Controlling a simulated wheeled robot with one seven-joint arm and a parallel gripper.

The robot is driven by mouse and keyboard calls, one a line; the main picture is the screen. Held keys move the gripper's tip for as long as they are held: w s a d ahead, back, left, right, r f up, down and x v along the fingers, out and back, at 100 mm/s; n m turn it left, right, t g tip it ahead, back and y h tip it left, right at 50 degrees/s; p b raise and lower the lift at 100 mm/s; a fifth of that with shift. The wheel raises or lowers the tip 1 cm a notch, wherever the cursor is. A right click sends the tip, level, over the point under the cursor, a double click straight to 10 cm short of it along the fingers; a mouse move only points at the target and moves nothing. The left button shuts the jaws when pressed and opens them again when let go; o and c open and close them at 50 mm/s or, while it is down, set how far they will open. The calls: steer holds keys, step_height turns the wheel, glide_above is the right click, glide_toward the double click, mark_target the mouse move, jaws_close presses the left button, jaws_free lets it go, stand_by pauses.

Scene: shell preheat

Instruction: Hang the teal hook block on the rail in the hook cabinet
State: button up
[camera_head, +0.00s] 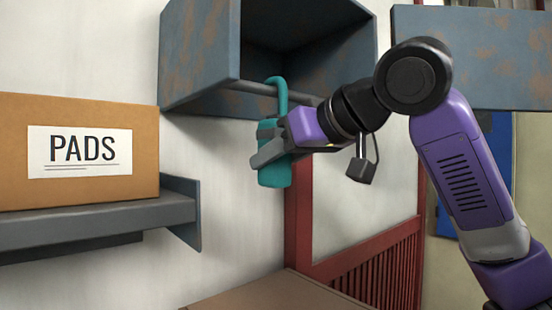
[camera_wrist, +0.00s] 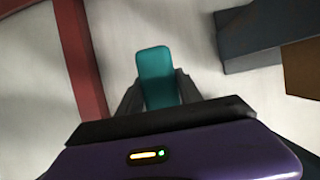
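The teal hook block (camera_head: 274,172) is upright in my gripper (camera_head: 272,150), off any shelf, with its curved hook (camera_head: 280,92) pointing up. My gripper is shut on the block's body. In the wrist view the block (camera_wrist: 157,78) sits between the two fingers (camera_wrist: 157,95); its hook is not visible there. The open-fronted hook cabinet (camera_head: 200,60) is on the wall above, and its grey rail (camera_head: 252,88) crosses the lower opening. The hook's top overlaps the rail in the head view. I cannot tell whether it is over the rail or in front of it.
A cardboard box labelled PADS (camera_head: 80,190) stands on a grey shelf (camera_head: 90,225) at the left. A second rusty cabinet (camera_head: 490,50) is at upper right. A red frame with slats (camera_head: 400,265) stands below. A brown surface (camera_head: 280,295) is at the bottom.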

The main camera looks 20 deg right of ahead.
steer(key=o, duration=0.4)
